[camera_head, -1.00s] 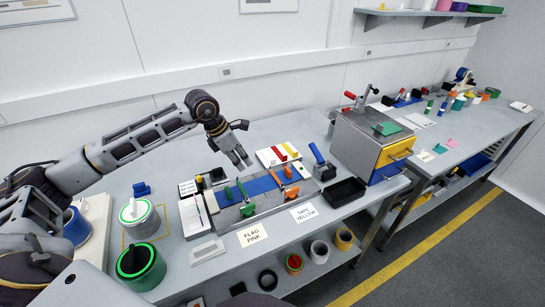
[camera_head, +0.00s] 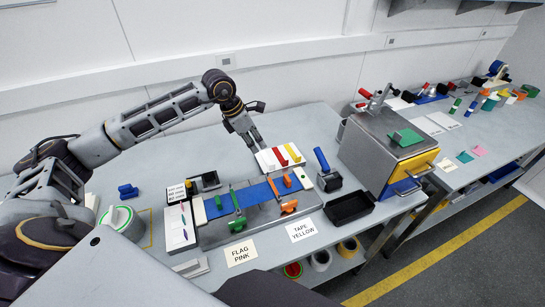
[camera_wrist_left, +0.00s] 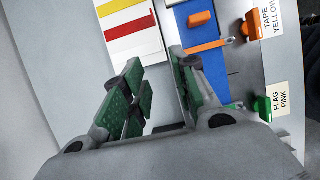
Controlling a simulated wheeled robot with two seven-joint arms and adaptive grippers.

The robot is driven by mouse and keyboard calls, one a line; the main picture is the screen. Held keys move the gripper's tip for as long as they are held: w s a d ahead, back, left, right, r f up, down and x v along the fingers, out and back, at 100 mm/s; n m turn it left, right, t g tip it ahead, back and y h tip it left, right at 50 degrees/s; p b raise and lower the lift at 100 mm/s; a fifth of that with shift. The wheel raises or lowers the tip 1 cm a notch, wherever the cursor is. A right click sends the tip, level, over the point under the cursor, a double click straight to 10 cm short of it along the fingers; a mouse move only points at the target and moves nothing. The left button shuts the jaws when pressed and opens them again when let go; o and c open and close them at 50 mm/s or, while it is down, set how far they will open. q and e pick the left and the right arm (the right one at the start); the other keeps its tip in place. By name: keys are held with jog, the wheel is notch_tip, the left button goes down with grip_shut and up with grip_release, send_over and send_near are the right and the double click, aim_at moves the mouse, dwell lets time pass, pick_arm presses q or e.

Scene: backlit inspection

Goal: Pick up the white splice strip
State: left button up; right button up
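A white tray (camera_head: 266,169) at the back of the bench holds a red strip (camera_head: 278,156), a yellow strip (camera_head: 293,152) and a white band beside the red, which looks like the white splice strip (camera_wrist_left: 142,46). White on white makes its edges hard to tell. In the left wrist view, the red strip (camera_wrist_left: 132,27) and yellow strip (camera_wrist_left: 116,6) lie beyond the fingers. My left gripper (camera_head: 252,142) hangs over the tray's back-left side; its green-padded fingers (camera_wrist_left: 160,78) are apart, with nothing seen between them. My right gripper is out of view.
In front of the tray stands a grey fixture with a blue bed (camera_head: 254,195) and green and orange clamps. A blue-handled tool (camera_head: 322,162), a black bin (camera_head: 349,208) and a grey press box (camera_head: 372,150) stand to the right. A wall is behind.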

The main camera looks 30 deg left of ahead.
pick_arm(q)
jog(key=shift+r, duration=0.1)
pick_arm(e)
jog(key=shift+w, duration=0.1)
pick_arm(q)
jog(key=p+x, duration=0.1)
jog(key=x, duration=0.6)
jog(key=shift+w+d+f, duration=0.1)
jog(key=shift+w+f, duration=0.05)
jog(key=shift+f, duration=0.05)
jog(key=shift+w+d+f, duration=0.1)
jog(key=shift+w+f, duration=0.05)
jog(key=shift+f, duration=0.4)
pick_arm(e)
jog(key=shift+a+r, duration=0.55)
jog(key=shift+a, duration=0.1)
